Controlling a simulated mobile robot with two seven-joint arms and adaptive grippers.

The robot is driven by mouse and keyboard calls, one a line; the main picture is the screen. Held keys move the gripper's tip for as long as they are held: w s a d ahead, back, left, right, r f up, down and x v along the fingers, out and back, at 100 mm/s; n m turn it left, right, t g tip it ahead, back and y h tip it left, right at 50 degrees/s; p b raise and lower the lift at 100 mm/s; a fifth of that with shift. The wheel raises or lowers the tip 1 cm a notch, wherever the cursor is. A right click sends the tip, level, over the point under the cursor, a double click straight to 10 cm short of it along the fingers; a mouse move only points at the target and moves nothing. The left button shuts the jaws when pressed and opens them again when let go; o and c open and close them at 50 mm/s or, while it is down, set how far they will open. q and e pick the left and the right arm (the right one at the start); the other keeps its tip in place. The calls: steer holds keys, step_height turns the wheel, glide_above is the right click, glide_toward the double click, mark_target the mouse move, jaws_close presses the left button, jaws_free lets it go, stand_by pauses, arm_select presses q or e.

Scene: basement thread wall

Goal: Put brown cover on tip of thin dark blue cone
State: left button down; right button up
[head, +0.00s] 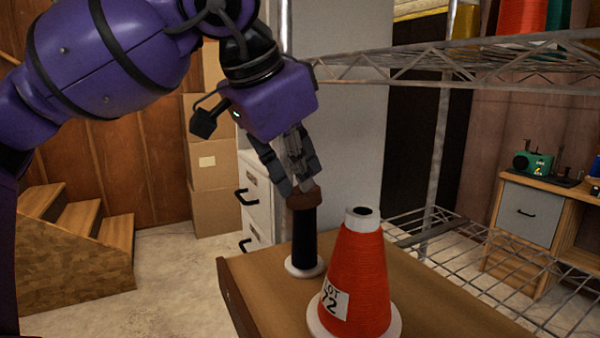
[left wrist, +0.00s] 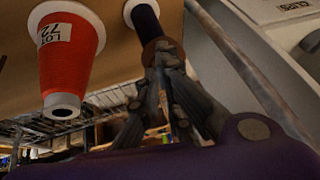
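The thin dark blue cone (head: 304,238) stands upright on a white round base on the wooden table top, and it also shows in the left wrist view (left wrist: 146,22). The brown cover (head: 303,201) is at the cone's tip, in line with it; I cannot tell how far down it sits. It also shows in the left wrist view (left wrist: 154,46). My left gripper (head: 298,187) points down from above with its fingertips closed on the cover, partly hiding it. My right gripper is not in view.
A wide red cone (head: 362,275) labelled "LOT 72" stands close to the right of the blue cone. The wooden table (head: 265,308) has bare room at its front left. A wire shelf (head: 430,68) overhangs at the upper right, and a white drawer cabinet (head: 257,205) stands behind.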

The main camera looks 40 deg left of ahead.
arm_select(q)
steer(key=c, duration=1.9)
jaws_free()
steer(key=shift+o, duration=0.2)
steer(key=v, duration=1.2)
